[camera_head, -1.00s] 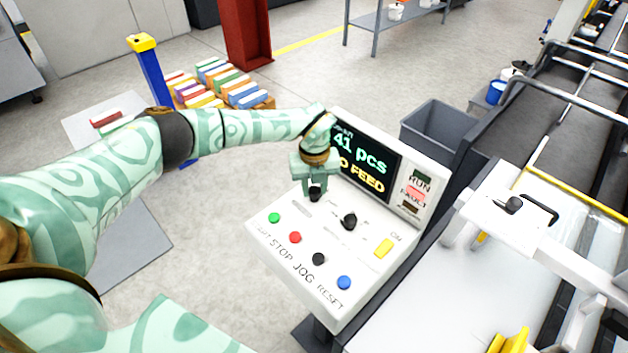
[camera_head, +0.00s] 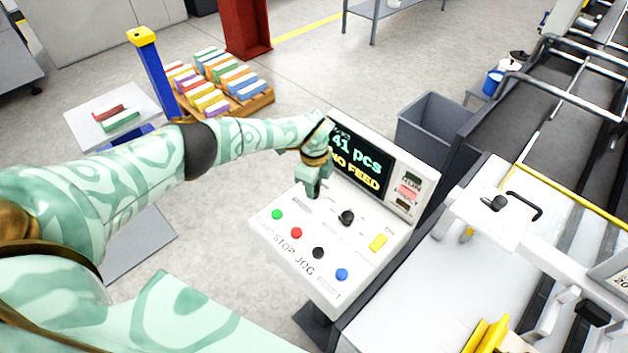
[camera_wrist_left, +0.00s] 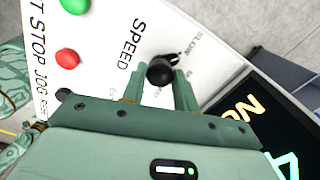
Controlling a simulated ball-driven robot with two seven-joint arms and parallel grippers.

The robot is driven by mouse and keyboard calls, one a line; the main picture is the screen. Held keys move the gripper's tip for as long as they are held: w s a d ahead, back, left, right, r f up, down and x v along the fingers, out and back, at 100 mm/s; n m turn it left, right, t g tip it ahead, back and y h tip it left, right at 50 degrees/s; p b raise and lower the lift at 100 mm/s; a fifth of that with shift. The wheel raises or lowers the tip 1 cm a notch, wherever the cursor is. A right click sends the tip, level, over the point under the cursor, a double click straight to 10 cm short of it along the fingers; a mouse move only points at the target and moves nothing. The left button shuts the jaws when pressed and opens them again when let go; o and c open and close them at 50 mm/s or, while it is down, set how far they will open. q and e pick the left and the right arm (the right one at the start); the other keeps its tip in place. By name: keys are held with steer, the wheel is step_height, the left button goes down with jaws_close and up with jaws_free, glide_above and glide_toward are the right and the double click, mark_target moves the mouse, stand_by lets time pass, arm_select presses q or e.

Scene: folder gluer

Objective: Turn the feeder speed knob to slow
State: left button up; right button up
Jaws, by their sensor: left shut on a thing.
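The feeder speed knob is a small black knob on the sloped white panel (camera_head: 292,262), under the SPEED label. In the left wrist view the knob (camera_wrist_left: 160,70) sits between the two green fingers of my left gripper (camera_wrist_left: 160,88), which is shut on it. Its narrow pointer end is turned toward the SLOW lettering (camera_wrist_left: 196,43). In the head view my left gripper (camera_head: 314,188) comes down on the knob from above and mostly hides it. My right gripper is not in view.
Green, red, black and blue buttons line the panel's front. A screen (camera_head: 358,160) reading "NO FEED" stands close behind the gripper. A grey bin (camera_head: 432,125) is behind the panel.

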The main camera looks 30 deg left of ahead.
arm_select(q)
steer(key=shift+r+n, duration=0.1)
steer(key=shift+n, duration=0.4)
steer(key=shift+p, duration=0.3)
steer(key=o, duration=1)
steer(key=shift+c, duration=0.2)
step_height(320, 180, up, 6)
steer(key=shift+w+f+p, duration=0.1)
steer(key=shift+p, duration=0.65)
step_height(320, 180, up, 10)
steer(key=shift+r, duration=0.2)
